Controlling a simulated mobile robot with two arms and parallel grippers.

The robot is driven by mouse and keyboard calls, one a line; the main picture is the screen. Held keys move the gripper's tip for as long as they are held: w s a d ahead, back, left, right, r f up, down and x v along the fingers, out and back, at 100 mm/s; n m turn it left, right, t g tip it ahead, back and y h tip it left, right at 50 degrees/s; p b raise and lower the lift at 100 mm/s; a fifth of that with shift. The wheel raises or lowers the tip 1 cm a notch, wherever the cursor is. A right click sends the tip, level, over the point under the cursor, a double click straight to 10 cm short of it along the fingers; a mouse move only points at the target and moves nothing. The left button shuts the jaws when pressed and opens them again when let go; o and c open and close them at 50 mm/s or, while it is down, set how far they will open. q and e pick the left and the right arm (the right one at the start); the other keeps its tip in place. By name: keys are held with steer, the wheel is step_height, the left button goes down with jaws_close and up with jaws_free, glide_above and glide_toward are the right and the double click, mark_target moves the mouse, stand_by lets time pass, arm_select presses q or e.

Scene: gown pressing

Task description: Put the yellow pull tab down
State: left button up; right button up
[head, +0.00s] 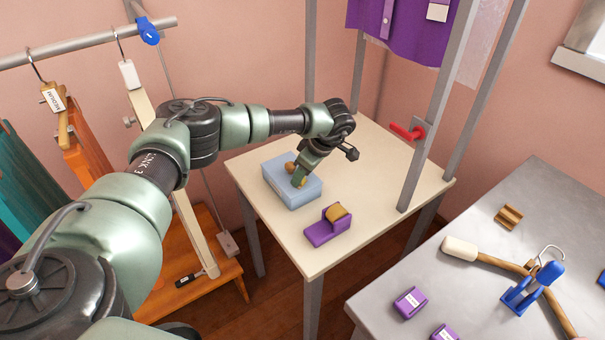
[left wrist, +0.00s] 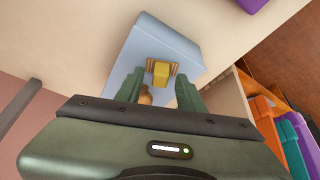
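The yellow pull tab (left wrist: 161,72) sits in a small brown slotted holder on top of a light blue box (left wrist: 190,50). In the head view the yellow tab (head: 302,183) shows just by my left fingertips, and the blue box (head: 291,196) stands on the cream table. My left gripper (head: 299,178) points down at the box. In the left wrist view its two green fingers (left wrist: 159,84) are spread, one on each side of the tab, with gaps between. A round brown knob (left wrist: 146,95) shows between the fingers. My right gripper is out of view.
A purple block with a tan pad (head: 325,231) stands near the cream table's front edge. A metal frame with a red lever (head: 408,132) rises at the table's right. A grey bench (head: 420,290) holds a mallet and purple pieces. Garments hang at left.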

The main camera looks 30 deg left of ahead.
arm_select(q)
steer(key=b+v, duration=0.3)
steer(key=v, duration=0.9)
